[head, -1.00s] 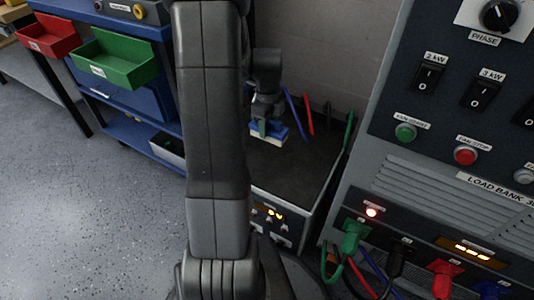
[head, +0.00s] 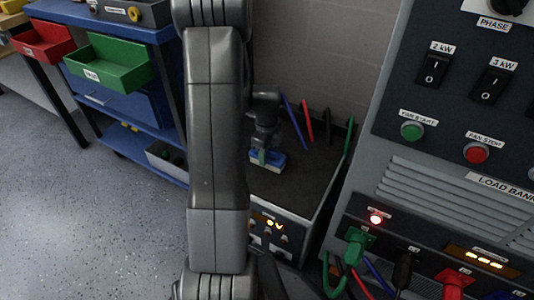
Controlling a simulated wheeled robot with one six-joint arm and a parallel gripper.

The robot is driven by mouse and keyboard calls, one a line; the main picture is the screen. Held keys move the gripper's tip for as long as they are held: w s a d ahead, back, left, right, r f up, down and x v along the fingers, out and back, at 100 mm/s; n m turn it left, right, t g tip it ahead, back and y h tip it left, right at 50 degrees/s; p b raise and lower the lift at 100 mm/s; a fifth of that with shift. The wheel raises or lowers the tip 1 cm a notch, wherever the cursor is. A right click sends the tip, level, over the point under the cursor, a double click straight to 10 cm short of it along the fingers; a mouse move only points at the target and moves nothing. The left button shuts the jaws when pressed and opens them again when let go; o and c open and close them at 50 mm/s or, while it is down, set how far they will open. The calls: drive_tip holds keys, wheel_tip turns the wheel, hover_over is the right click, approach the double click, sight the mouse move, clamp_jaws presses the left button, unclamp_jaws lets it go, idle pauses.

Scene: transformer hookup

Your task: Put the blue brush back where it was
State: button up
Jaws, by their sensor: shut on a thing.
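The blue brush (head: 274,164) is a small block with a blue body and a paler strip, on or just above the dark top of the low unit (head: 300,185); whether it touches cannot be told. My gripper (head: 263,155) reaches down onto it from above and is shut on it. My arm hides the area left of the brush.
Blue, red, black and green leads (head: 307,120) stand behind the brush. The load bank (head: 440,140) with plugged cables is close on the right. A blue workbench (head: 165,38) with a green bin (head: 110,72) and red bin (head: 45,42) is left. Floor there is clear.

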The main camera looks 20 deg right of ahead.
drive_tip(key=o, duration=0.9)
wheel_tip(320, 180, up, 12)
drive_tip(key=p, duration=0.5)
